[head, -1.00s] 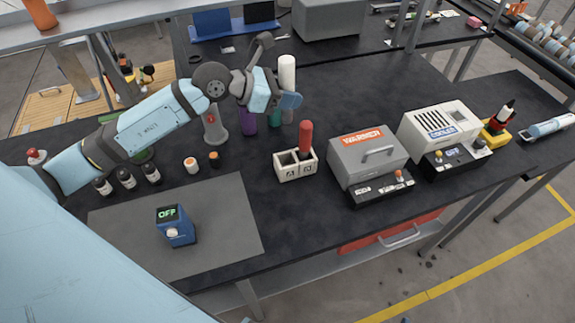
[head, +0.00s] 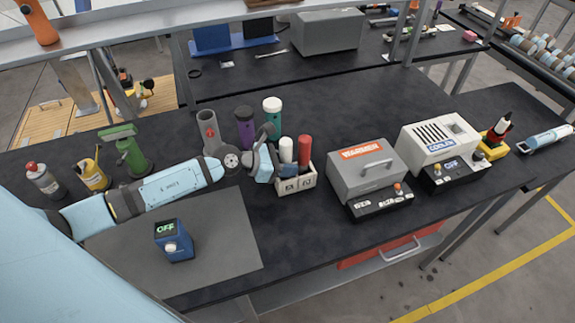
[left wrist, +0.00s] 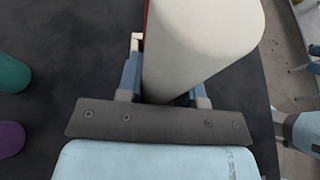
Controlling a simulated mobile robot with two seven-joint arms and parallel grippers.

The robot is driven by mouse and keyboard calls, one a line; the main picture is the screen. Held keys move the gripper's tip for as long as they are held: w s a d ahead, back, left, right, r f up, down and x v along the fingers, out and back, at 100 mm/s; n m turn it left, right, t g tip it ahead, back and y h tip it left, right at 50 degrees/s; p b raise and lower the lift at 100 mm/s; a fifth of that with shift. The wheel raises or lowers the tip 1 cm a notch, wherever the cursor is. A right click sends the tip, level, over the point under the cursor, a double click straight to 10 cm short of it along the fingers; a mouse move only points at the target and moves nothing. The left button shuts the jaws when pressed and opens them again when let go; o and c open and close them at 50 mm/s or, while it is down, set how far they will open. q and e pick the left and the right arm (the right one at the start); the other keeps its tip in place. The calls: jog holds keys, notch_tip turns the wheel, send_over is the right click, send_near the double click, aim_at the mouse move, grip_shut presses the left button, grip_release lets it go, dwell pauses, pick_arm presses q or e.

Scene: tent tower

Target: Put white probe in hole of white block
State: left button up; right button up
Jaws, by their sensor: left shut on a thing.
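The white probe (head: 286,149) is upright in my left gripper (head: 277,168), over the left part of the white block (head: 307,182). The gripper's jaws are shut on it. The probe's lower end is hidden behind the gripper, so I cannot tell whether it is in the hole. A red probe (head: 304,150) stands in the block's right hole, close beside the white one. In the left wrist view the white probe (left wrist: 200,45) fills the top middle between the fingers, with a thin red strip behind it. My right gripper is not in view.
Purple (head: 244,127) and teal (head: 271,111) bottles and a grey holder (head: 208,131) stand just behind my left arm. The grey warmer (head: 366,165) stands right of the block. A blue device marked OFF (head: 173,241) sits on the grey mat (head: 225,262). The table in front of the block is clear.

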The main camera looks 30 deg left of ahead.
pick_arm(q)
jog(key=shift+f, duration=0.15)
jog(key=shift+f, duration=0.2)
jog(key=o, duration=1)
jog(key=shift+r, duration=0.35)
jog(key=shift+b+v, duration=1.25)
jog(key=shift+v, duration=4.7)
jog(key=shift+f, duration=0.15)
